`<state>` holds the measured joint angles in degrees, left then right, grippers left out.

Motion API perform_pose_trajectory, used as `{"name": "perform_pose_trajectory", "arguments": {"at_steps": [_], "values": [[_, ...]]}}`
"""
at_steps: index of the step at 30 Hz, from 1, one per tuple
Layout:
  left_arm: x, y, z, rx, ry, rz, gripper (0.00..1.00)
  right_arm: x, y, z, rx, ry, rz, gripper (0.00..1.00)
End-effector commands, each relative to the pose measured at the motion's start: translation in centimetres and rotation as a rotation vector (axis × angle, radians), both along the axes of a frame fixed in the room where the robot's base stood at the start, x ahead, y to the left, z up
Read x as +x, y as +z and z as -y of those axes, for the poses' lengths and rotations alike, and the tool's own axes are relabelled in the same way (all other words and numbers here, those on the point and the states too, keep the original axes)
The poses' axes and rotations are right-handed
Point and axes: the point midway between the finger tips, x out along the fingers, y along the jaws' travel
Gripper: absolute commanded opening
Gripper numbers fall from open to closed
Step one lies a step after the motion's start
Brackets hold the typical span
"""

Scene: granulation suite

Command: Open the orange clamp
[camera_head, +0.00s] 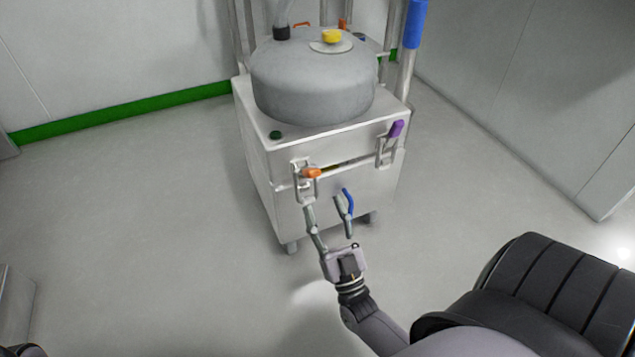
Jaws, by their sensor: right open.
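The orange clamp (311,173) is on the front face of the white machine cabinet (285,150), near its left corner. Its orange tip points toward me and its metal bracket hangs below it. My right gripper (327,200) is open just below and in front of the clamp, with its fingers spread upward. The left finger's tip is close under the clamp's bracket; I cannot tell whether it touches. The right finger is apart from it, in front of the cabinet's lower face. My left gripper is not in view.
A purple-handled clamp (396,129) is at the cabinet's right. A blue handle (348,201) shows beside my right finger. A grey domed vessel (312,82) with a yellow knob (332,36) sits on top. Open floor (150,230) lies left; a wall panel (560,110) stands right.

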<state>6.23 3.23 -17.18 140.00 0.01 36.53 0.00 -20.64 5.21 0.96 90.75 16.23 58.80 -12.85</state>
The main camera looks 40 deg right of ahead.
Motion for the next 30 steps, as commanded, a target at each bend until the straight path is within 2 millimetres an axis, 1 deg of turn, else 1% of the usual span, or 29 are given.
{"name": "perform_pose_trajectory", "arguments": {"at_steps": [1,3,7,11,25,26,28,29,30], "values": [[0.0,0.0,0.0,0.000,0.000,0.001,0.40,-0.7,-0.7,-0.2,0.001,0.000,-0.004,0.45],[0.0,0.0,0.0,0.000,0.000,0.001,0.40,-1.4,-1.2,-0.3,0.002,0.000,-0.004,0.45],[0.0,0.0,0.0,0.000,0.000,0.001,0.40,-2.3,-1.9,-0.5,0.002,0.000,-0.002,0.45],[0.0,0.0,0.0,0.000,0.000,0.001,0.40,-2.5,-2.0,-0.6,0.001,0.000,0.000,0.45],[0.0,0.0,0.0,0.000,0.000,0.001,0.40,-2.5,-2.0,-0.6,0.001,0.001,0.000,0.45],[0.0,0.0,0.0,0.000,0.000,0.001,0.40,-2.5,-1.9,-0.6,0.001,0.001,0.002,0.45],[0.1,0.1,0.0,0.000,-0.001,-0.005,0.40,-2.3,-0.9,-1.0,0.002,0.013,0.017,0.45],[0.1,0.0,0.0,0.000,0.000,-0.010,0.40,-2.2,-0.1,-1.3,0.002,0.022,0.028,0.45],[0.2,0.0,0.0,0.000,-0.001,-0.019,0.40,-2.1,1.3,-1.9,0.003,0.040,0.049,0.45]]}}
